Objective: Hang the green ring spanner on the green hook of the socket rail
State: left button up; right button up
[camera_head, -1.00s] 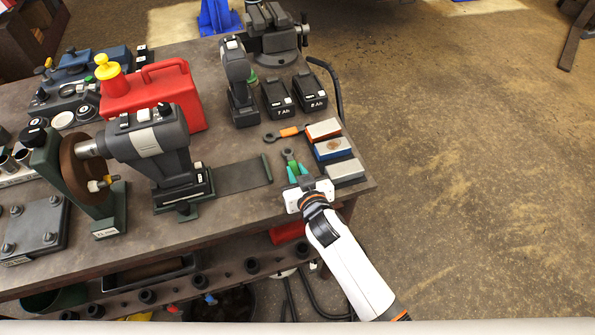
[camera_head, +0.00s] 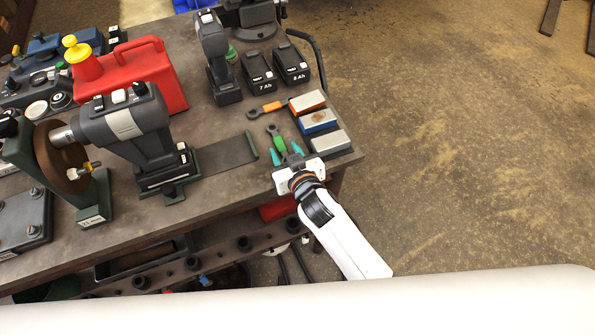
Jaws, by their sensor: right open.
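The green ring spanner (camera_head: 279,142) lies on the workbench near its right front corner, ring end pointing away from me. Its dark ring and green handle show. My right gripper (camera_head: 286,154) is open, its two teal fingertips apart on either side of the handle's near end. I cannot tell whether they touch it. The rail along the bench front (camera_head: 192,262) holds several dark sockets. I cannot make out a green hook on it. My left gripper is not in view.
An orange-handled spanner (camera_head: 266,107) lies just behind. Three coloured blocks, the nearest grey (camera_head: 326,142), stand close right of my gripper. A dark flat plate (camera_head: 226,155) and a grinder-like machine (camera_head: 130,126) are to the left. Open floor (camera_head: 450,150) lies right.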

aim_at(285, 155)
jog(key=s, duration=0.1)
jog(key=s+d+b, duration=0.1)
jog(key=s, duration=0.1)
jog(key=shift+s+b, duration=0.25)
jog(key=shift+b, duration=0.05)
jog(key=s+d+f+m+g+h+b, duration=0.15)
jog(key=s+d+g, duration=0.35)
jog(key=s+d, duration=0.5)
jog(key=s+d+f+g+h+p, duration=0.1)
jog(key=s+d+f+g+h, duration=0.3)
jog(key=s+d, duration=0.65)
jog(key=s+a+f+g+y, duration=0.1)
jog(key=s+f, duration=0.1)
jog(key=f, duration=1.1)
jog(key=s+a+f+g, duration=0.1)
jog(key=f+g, duration=0.1)
jog(key=f, duration=1.1)
pick_arm(q)
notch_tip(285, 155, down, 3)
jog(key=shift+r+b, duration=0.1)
jog(key=shift+b, duration=0.25)
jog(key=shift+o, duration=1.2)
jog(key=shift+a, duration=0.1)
pick_arm(e)
jog(key=s+d+f, duration=0.3)
jog(key=s+f, duration=1.1)
jog(key=s, duration=0.2)
jog(key=shift+g, duration=0.4)
